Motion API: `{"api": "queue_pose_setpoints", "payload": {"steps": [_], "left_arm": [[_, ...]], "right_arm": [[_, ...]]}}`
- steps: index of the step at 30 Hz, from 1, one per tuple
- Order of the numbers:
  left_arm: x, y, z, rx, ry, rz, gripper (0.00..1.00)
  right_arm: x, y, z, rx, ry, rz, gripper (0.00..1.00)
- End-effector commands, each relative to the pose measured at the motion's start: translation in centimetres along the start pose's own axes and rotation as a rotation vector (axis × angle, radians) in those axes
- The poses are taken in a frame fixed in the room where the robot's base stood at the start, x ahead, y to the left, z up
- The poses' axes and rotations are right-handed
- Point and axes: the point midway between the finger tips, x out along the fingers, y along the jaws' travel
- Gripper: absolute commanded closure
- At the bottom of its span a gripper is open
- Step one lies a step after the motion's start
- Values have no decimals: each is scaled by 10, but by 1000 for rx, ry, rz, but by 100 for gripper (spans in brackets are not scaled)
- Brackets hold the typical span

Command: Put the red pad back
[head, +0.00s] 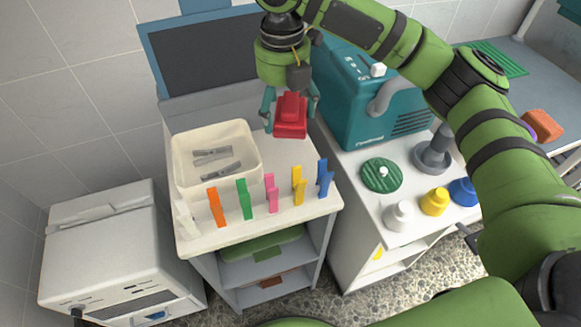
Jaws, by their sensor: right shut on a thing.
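The red pad (291,116) is a red block with a raised part on top. My right gripper (290,108) is shut on it and holds it above the back right of the white-topped cart (253,217). The fingers show on both sides of the pad. I cannot tell the exact gap between the pad and the surface below. My left gripper is not in view.
A cream bin (216,144) with grey clips stands on the cart. Several coloured pegs, one orange (216,207), line its front edge. A teal machine (372,105) stands to the right, near a green disc (381,175). An orange-red block (542,126) lies far right.

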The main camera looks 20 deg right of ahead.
Motion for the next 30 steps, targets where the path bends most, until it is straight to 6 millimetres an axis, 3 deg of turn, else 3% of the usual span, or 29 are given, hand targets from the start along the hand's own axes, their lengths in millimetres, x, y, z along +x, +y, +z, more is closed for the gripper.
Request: {"api": "queue_pose_setpoints", "payload": {"steps": [5,13,20,26,30], "left_arm": [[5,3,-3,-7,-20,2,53],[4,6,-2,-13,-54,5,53],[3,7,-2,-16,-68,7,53],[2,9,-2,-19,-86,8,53],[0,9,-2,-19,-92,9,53]], "right_arm": [[16,0,0,0,0,0,45],[63,-1,-1,0,2,-2,45],[82,0,-1,-1,0,0,45],[109,-1,-2,0,1,-1,45],[112,0,-1,0,-2,2,45]]}}
